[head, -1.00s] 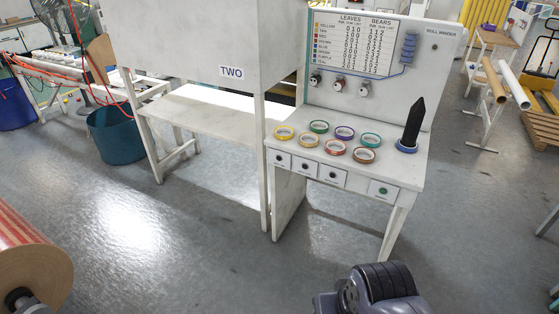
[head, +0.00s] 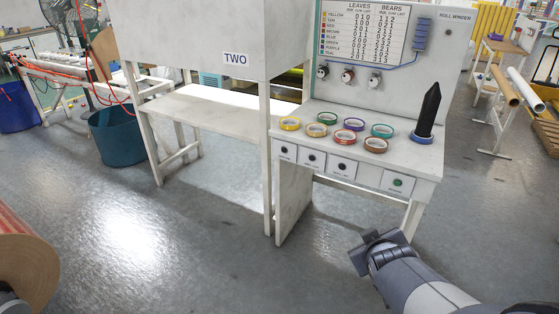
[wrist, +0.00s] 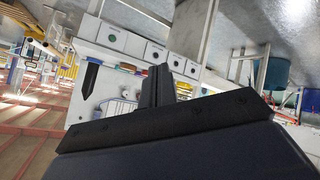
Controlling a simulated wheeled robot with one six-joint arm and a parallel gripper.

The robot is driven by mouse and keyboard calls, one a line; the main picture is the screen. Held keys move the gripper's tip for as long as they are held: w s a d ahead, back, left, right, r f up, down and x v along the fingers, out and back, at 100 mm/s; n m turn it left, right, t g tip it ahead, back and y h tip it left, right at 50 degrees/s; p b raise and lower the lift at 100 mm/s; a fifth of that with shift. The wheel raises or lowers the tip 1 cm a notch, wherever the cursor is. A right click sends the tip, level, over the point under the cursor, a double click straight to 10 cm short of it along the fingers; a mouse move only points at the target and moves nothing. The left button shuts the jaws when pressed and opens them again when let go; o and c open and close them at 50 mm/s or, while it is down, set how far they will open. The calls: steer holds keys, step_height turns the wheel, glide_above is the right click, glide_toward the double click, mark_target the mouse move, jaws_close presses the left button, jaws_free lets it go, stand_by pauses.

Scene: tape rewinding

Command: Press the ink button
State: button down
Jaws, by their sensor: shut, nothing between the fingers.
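The white workbench's front edge carries a row of labelled button panels. Three have dark buttons: the left one (head: 285,151), the second (head: 312,158) and the third (head: 342,167). The right panel has a green button (head: 398,182). The labels are too small to read, so I cannot tell which is the ink button. My gripper (head: 371,244) is in front of and below the panels, apart from them, at the lower right of the head view. In the wrist view its dark fingers (wrist: 157,85) are together and empty, with the panels behind, seen tilted.
Several coloured tape rolls (head: 351,124) lie on the bench top (head: 300,141). A black cone (head: 428,110) stands in a blue ring at the right. A board with knobs (head: 348,77) rises behind. Grey floor (head: 210,240) is open in front.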

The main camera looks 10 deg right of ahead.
steer(key=w+d+f+n+t+y+b, duration=0.1)
steer(key=w+f+n+t+y+b, duration=0.2)
steer(key=f+b, duration=0.5)
steer(key=w+d+f+n+t+y+b, duration=0.1)
steer(key=w+f+n+t+y+b, duration=0.2)
steer(key=f+b, duration=0.6)
steer(key=w+f+n, duration=0.1)
steer(key=f+n, duration=0.1)
steer(key=shift+w+d+n+t+y, duration=0.3)
steer(key=shift+w+d+t, duration=0.05)
steer(key=shift+t, duration=0.05)
steer(key=shift+w, duration=0.1)
